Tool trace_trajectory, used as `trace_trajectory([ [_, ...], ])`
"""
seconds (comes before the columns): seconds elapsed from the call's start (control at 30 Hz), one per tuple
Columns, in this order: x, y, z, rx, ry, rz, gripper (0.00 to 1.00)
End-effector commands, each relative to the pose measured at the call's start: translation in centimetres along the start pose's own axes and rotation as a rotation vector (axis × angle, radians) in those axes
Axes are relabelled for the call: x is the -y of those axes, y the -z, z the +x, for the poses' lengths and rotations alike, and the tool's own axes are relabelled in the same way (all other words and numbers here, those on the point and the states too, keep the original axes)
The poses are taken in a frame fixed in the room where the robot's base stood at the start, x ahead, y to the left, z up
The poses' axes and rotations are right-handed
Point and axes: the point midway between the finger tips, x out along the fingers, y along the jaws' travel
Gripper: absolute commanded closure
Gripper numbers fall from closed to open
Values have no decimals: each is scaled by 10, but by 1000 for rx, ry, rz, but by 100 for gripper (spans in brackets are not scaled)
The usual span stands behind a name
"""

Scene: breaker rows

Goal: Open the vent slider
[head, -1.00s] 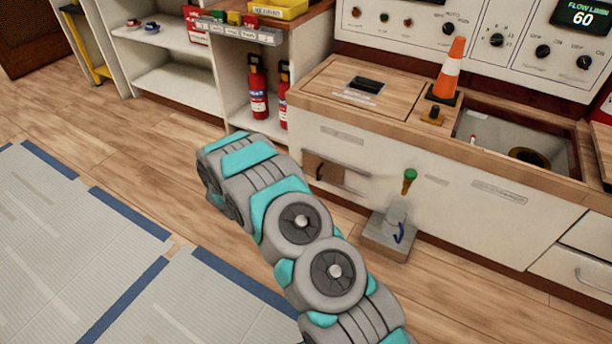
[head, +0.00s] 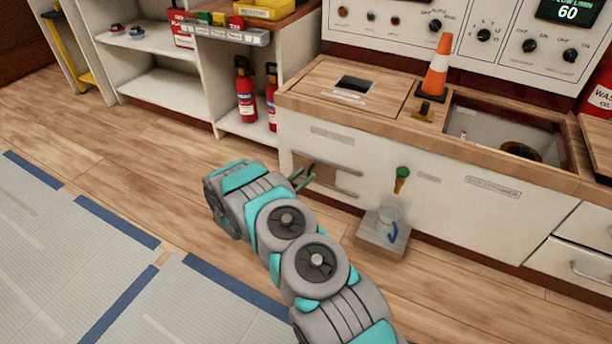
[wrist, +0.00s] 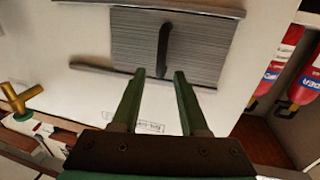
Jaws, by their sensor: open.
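The vent slider sits low on the white cabinet front, between two rails. In the wrist view its grey ribbed panel (wrist: 205,48) carries a dark upright bar handle (wrist: 164,45). In the head view the vent (head: 328,177) is small and partly behind my gripper. My gripper (wrist: 159,75) is open, its two green fingers pointing at the panel. In the wrist picture the handle's lower end lies between the fingertips; I cannot tell whether they touch it or how far off they are. The fingertips (head: 302,179) also show at the vent's left side in the head view.
Fire extinguishers (head: 245,92) stand in the shelf bay left of the vent. An orange cone (head: 438,66) is on the counter above.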

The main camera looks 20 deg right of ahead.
Motion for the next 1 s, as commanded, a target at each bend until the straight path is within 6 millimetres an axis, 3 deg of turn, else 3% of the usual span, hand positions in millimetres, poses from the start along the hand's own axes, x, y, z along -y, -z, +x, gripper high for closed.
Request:
trace_trajectory([
  [0.2, 0, 0, 12, 1, 1, -1, 56],
  [0.47, 0, 0, 13, 1, 1, -1, 56],
  [0.83, 0, 0, 13, 1, 1, -1, 98],
  [1.0, 0, 0, 13, 1, 1, -1, 100],
])
